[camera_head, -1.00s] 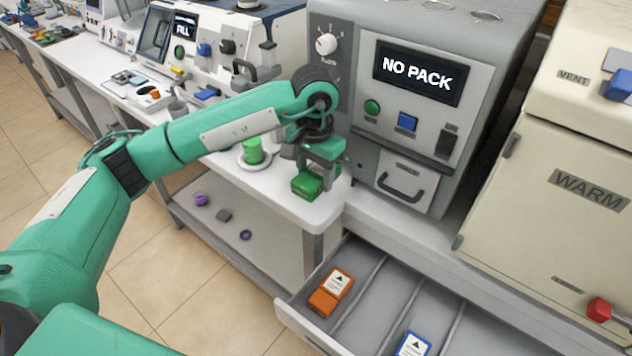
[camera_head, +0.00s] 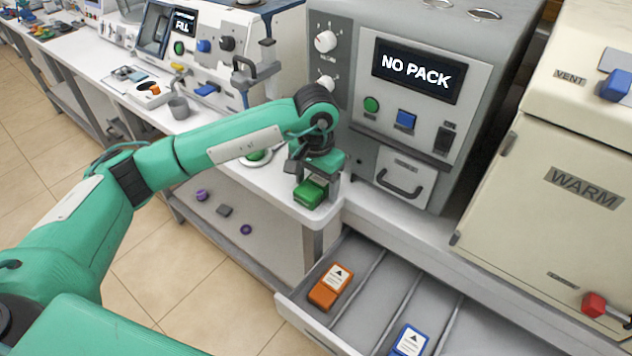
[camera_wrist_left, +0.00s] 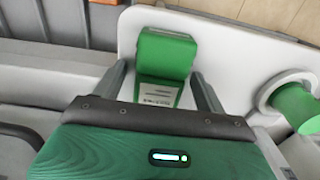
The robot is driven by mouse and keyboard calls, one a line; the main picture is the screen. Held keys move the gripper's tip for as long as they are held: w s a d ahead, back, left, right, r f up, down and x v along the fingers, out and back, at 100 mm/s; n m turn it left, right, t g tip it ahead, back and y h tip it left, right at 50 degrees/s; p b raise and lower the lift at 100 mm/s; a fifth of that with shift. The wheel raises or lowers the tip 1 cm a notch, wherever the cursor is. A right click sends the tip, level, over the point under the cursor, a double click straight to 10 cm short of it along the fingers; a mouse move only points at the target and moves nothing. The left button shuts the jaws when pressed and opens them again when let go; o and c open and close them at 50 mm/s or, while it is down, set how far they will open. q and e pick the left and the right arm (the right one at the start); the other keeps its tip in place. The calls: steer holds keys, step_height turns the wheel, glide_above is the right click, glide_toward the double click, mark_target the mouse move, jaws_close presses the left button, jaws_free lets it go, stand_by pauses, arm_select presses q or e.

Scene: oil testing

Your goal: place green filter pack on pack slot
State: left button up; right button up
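The green filter pack (camera_head: 310,194) is by the near corner of the white bench, and it also shows in the left wrist view (camera_wrist_left: 166,57) with a pale label on its near face. My left gripper (camera_head: 320,175) points down with its fingers on both sides of the pack and appears shut on it. Whether the pack touches the bench top is hard to tell. The grey machine's display (camera_head: 417,71) reads "NO PACK", and a closed front panel with a handle (camera_head: 400,188) sits below it. No pack slot is clearly identifiable. My right gripper is not in view.
An open drawer (camera_head: 292,306) holds an orange pack (camera_head: 330,287) and a blue pack (camera_head: 410,341). The cream "WARM" cabinet (camera_head: 520,190) is at right. Small purple items lie on the lower shelf.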

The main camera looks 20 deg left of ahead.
mark_target(316, 182)
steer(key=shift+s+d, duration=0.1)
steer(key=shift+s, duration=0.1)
arm_select(q)
steer(key=shift+r, duration=0.45)
step_height(316, 182, up, 5)
steer(key=shift+f+b, duration=0.1)
steer(key=shift+b, duration=0.4)
step_height(316, 182, up, 7)
steer(key=shift+f+b, duration=0.15)
steer(key=shift+b, duration=0.3)
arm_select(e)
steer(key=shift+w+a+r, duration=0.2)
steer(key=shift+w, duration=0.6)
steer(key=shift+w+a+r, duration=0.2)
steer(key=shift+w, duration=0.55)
